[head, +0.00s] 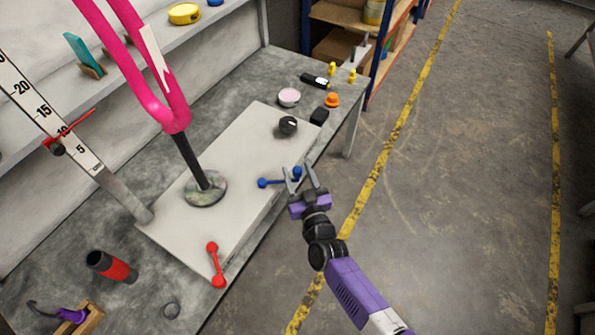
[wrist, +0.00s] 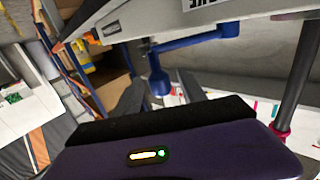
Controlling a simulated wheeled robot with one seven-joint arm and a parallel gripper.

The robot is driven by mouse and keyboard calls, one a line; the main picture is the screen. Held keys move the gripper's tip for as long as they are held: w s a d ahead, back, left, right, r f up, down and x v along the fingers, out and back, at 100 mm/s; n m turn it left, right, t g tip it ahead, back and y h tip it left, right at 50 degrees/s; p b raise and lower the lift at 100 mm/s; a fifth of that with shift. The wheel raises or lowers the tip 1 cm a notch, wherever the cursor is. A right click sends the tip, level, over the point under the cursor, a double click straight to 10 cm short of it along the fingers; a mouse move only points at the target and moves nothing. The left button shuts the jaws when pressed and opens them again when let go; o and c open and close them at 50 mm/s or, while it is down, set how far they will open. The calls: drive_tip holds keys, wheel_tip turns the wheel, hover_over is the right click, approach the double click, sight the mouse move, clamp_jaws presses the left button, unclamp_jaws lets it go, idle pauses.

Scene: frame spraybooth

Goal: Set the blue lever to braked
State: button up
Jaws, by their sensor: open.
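The blue lever (head: 276,181) sits at the front edge of the pale raised panel (head: 245,150). It is a short bar with a round knob at each end, lying roughly along the panel edge. My gripper (head: 301,176) is open at the lever's right-hand end. In the wrist view the blue lever (wrist: 195,41) runs across the top. Its lower knob (wrist: 158,83) appears between the two open fingers of my gripper (wrist: 162,92); I cannot tell whether they touch it. Dark lettering beside the lever is cut off and unreadable.
A red lever (head: 215,264), a black knob (head: 288,125) and a dark post (head: 190,160) with a pink frame (head: 160,90) stand on the panel. Small items lie on the grey bench (head: 60,215). The floor to the right is clear.

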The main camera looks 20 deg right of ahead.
drive_tip(key=shift+w, duration=0.25)
clamp_jaws()
idle(1.4)
